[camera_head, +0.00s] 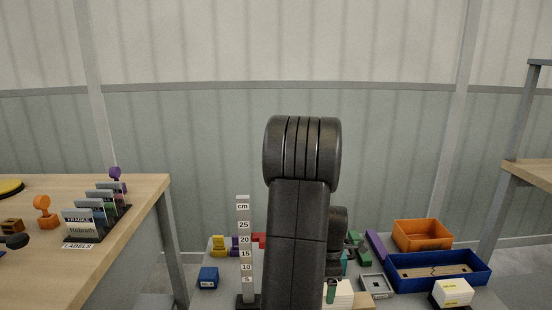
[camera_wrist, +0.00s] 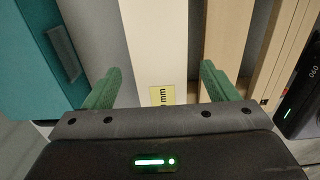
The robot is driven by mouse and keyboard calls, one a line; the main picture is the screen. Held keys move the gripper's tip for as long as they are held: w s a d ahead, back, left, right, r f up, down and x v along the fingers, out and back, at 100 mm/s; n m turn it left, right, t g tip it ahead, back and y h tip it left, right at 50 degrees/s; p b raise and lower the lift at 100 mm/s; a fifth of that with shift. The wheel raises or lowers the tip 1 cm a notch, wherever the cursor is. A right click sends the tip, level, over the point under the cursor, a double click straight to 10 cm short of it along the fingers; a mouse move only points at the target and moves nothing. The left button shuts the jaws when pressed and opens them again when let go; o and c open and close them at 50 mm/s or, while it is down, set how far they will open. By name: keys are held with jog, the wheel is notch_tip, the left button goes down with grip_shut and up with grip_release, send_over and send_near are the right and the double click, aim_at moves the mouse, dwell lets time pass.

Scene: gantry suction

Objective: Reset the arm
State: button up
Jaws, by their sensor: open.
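My arm (camera_head: 298,220) rises in the middle of the head view, bent at a thick dark joint at the top. In the wrist view my gripper (camera_wrist: 158,80) has its two green fingers spread apart. A pale block (camera_wrist: 155,50) with a yellow label reading "mm" shows between the fingers, with gaps on both sides. Whether it lies below the fingertips or between them I cannot tell. In the head view the gripper is mostly hidden behind my arm.
A teal block (camera_wrist: 38,55) is left of the fingers and a wooden piece (camera_wrist: 226,40) is right. In the head view, a cm scale post (camera_head: 244,240) stands left of my arm. A blue tray (camera_head: 480,262) and orange bin (camera_head: 421,234) are at right, a wooden table (camera_head: 130,188) at left.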

notch_tip(320, 180, up, 9)
jog(key=p, duration=0.2)
notch_tip(320, 180, down, 13)
jog(key=b, duration=0.3)
notch_tip(320, 180, up, 8)
jog(key=p, duration=0.4)
jog(key=shift+f, duration=0.1)
jog(key=shift+d+f+b, duration=0.2)
jog(key=shift+f+b, duration=0.1)
jog(key=shift+b, duration=0.15)
jog(key=d, duration=0.2)
jog(key=shift+s+d, duration=0.2)
jog(key=shift+d, duration=0.15)
jog(key=shift+a, duration=0.1)
